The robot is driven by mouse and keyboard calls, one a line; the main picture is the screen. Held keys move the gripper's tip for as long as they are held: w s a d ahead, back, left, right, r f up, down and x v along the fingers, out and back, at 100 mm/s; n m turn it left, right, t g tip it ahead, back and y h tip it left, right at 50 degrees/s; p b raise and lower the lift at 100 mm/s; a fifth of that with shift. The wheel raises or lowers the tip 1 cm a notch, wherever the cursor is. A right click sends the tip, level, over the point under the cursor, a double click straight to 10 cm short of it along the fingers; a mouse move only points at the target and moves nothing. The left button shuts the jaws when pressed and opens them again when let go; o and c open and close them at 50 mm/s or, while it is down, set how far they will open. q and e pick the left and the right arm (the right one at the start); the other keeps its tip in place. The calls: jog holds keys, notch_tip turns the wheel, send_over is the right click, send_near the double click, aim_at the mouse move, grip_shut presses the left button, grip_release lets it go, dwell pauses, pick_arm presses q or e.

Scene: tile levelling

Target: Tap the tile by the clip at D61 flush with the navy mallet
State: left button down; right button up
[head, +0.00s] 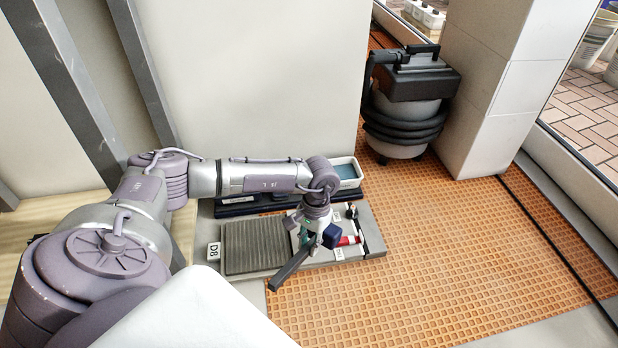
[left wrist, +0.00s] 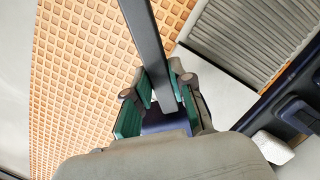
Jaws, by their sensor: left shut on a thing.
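My left gripper (head: 312,238) is shut on the navy mallet (head: 332,236), above the right part of the grey slab. The mallet's dark handle points down and left in the head view. In the left wrist view the left gripper's teal fingers (left wrist: 165,108) close around the mallet, its navy head (left wrist: 166,122) between them. A ribbed grey tile (head: 255,247) lies left of the gripper, with a label reading D8 (head: 213,251). A red piece (head: 349,240) lies just right of the mallet. A small label (head: 339,254) there is too small to read, and I cannot make out D61.
Orange waffle matting (head: 450,250) covers the floor at right and is mostly clear. A dark tray (head: 240,211) and a white bin with blue contents (head: 347,172) stand behind the slab. A vacuum-like machine (head: 408,95) and a pale pillar (head: 500,85) stand farther back.

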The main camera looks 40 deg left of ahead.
pick_arm(q)
jog(key=shift+f, duration=0.15)
notch_tip(320, 180, down, 6)
jog(key=b, duration=0.5)
jog(key=shift+r, duration=0.25)
jog(key=shift+r+p, duration=0.25)
jog(key=shift+p, duration=0.1)
notch_tip(320, 180, up, 5)
jog(key=p, duration=0.4)
